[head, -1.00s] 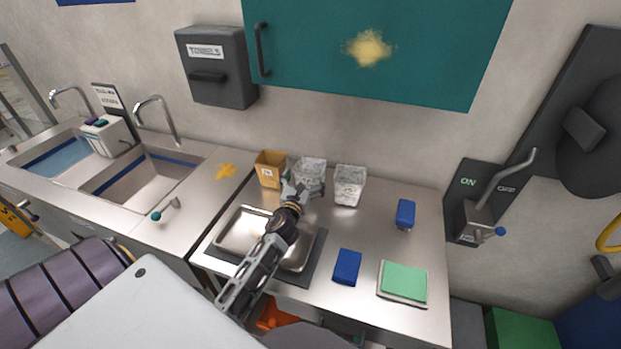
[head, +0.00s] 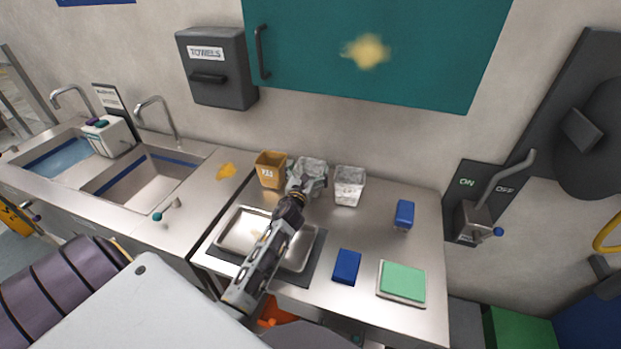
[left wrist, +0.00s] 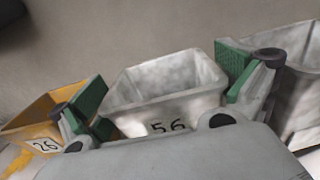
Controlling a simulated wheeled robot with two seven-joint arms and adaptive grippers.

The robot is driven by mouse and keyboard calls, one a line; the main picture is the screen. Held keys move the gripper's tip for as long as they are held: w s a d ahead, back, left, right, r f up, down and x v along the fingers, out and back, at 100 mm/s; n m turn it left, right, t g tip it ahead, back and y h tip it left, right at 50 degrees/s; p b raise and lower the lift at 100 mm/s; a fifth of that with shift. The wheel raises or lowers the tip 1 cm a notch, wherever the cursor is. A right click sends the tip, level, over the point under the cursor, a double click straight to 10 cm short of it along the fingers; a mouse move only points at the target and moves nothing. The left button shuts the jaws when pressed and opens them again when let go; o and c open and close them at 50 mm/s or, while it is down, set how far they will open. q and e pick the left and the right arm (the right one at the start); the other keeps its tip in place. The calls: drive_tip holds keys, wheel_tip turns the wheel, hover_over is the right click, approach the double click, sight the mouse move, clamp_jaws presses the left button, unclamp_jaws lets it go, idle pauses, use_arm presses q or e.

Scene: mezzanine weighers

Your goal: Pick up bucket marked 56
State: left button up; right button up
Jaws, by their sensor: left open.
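The bucket marked 56 (left wrist: 165,90) is grey-white and mottled. In the left wrist view its number shows low on its front wall, partly cut off by my gripper's body. In the head view it is the middle bucket (head: 316,168) of three at the back of the steel table, partly behind my gripper. My left gripper (head: 302,180) is open, and in the left wrist view its green-padded fingers (left wrist: 165,85) stand on either side of the bucket. I cannot tell if the pads touch it. My right gripper is not in view.
An orange-yellow bucket marked 26 (left wrist: 45,122) stands close on the left, another grey bucket (head: 349,186) close on the right. A metal tray (head: 226,233), blue blocks (head: 347,267) and a green pad (head: 402,283) lie nearer. The wall is just behind the buckets.

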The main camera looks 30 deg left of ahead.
use_arm(q)
drive_tip(key=shift+w, duration=0.15)
idle(0.4)
drive_tip(key=c, duration=1.5)
drive_tip(key=shift+c, duration=0.2)
drive_tip(key=shift+r, duration=0.15)
wheel_tip(320, 180, up, 10)
drive_tip(key=p, duration=0.1)
drive_tip(key=shift+p, duration=0.3)
